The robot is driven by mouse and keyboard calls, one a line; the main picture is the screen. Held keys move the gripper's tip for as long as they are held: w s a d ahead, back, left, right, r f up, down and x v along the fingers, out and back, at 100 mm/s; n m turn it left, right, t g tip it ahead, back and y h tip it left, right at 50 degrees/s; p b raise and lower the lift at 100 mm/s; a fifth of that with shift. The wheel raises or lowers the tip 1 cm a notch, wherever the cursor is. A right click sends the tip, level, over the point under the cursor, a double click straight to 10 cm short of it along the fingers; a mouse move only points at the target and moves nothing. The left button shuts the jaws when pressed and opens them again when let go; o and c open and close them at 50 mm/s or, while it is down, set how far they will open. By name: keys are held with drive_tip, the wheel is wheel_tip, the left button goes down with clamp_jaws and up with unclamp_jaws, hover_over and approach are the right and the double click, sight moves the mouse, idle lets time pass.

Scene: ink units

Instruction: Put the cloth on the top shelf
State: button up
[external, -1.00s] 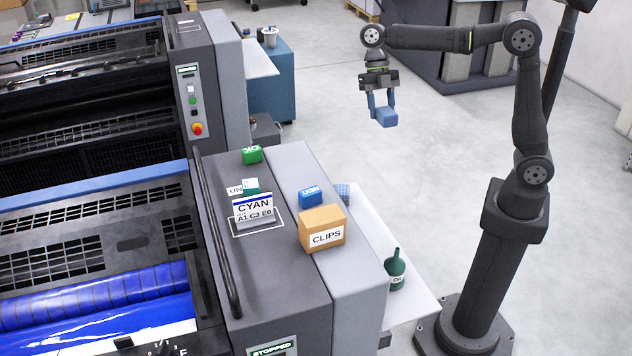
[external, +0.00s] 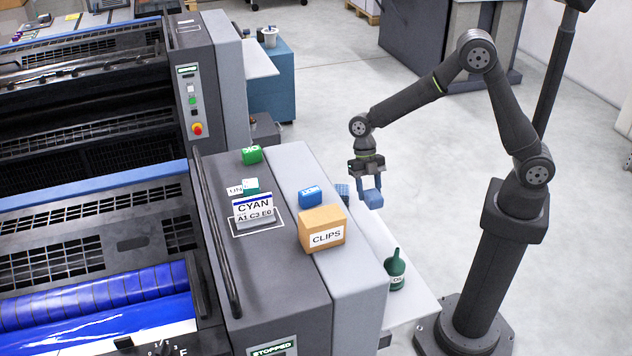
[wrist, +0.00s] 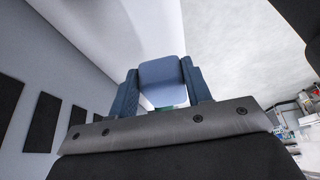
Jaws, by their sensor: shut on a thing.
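My gripper (external: 369,189) has blue fingers and is shut on a plain blue block (external: 373,200). It holds the block in the air, just right of the machine's side in the external view. In the wrist view the block (wrist: 162,78) sits between the two fingers. I cannot tell whether this block is the cloth. A white side shelf (external: 408,304) runs along the machine. I cannot tell which surface is the top shelf.
A dark green bottle (external: 395,268) stands on the side shelf. The floor (external: 440,150) behind my gripper is clear.

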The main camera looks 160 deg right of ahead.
drive_tip(key=w+f, duration=0.1)
drive_tip(key=w, duration=0.1)
drive_tip(key=w+f, duration=0.1)
drive_tip(key=w, duration=0.1)
drive_tip(key=w+f, duration=0.2)
drive_tip(key=shift+w, duration=0.25)
drive_tip(key=shift+f, duration=1.9)
drive_tip(key=shift+f, duration=0.15)
drive_tip(key=o, duration=1)
drive_tip(key=shift+c, duration=0.2)
drive_tip(key=v, duration=1.2)
